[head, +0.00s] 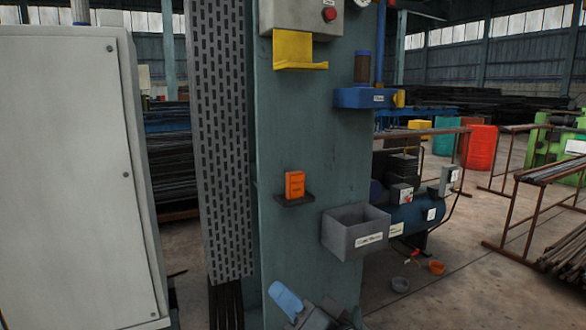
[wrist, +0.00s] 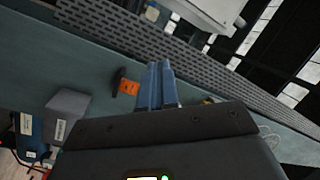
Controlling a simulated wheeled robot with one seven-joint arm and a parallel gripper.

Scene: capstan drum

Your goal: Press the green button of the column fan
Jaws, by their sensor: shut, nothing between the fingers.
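A grey switch box (head: 296,16) with a red button (head: 329,14) is on the column at the top of the head view. The frame cuts off its upper part. I cannot make out the column fan or its green button in either view. My gripper (head: 287,301) is low in front of the green column (head: 300,130), well below the switch box. Its blue fingers also show in the wrist view (wrist: 157,86). They are shut with nothing between them. Whether they touch the column I cannot tell.
The column carries a yellow holder (head: 300,50), an orange box (head: 294,185) on a small ledge and an open grey bin (head: 356,231) sticking out. A slotted metal strip (head: 222,130) runs beside it. A pale cabinet (head: 80,180) stands at left. A blue compressor (head: 415,212) is behind at right.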

